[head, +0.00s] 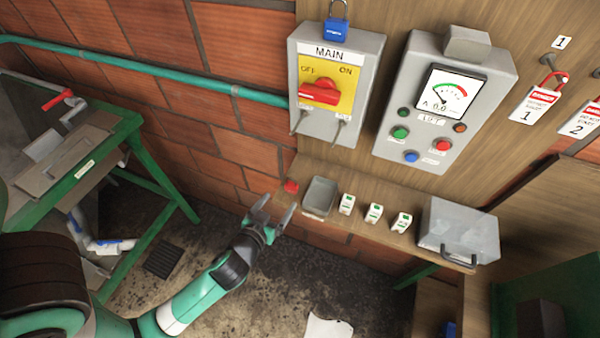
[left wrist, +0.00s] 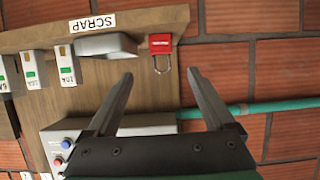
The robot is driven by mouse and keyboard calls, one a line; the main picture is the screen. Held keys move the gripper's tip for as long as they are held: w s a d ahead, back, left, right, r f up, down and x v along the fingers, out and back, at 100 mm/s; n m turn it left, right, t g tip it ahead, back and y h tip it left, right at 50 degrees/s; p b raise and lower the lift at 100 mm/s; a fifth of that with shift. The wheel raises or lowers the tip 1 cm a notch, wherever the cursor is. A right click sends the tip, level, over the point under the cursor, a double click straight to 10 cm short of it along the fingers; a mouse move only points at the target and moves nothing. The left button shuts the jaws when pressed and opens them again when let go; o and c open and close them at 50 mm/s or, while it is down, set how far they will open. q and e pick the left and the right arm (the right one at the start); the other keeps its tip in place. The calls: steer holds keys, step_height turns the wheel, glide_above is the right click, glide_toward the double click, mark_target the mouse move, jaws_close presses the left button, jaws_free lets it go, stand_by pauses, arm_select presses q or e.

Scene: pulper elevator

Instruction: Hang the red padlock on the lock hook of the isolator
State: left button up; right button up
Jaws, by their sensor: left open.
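The red padlock (head: 291,187) sits at the left end of the wall shelf. In the left wrist view the padlock (left wrist: 161,41) shows its red body and a metal shackle pointing toward the fingers. My left gripper (head: 272,213) is open and empty, just below and left of the padlock in the head view. In the left wrist view the padlock lies beyond the gap between the open fingers (left wrist: 160,80), apart from them. The isolator (head: 361,55), marked MAIN, is on the wall above, with a red handle (head: 319,93). Small metal hooks show at its lower edge. My right gripper is not in view.
A blue padlock (head: 336,29) hangs above the isolator. A green pipe (head: 190,75) runs along the brick wall. A meter box (head: 392,150) is right of the isolator.

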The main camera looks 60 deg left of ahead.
mark_target(290, 187)
arm_select(q)
steer(key=x, duration=1.1)
steer(key=shift+s+f, duration=0.1)
steer(key=shift+f, duration=0.3)
jaws_close()
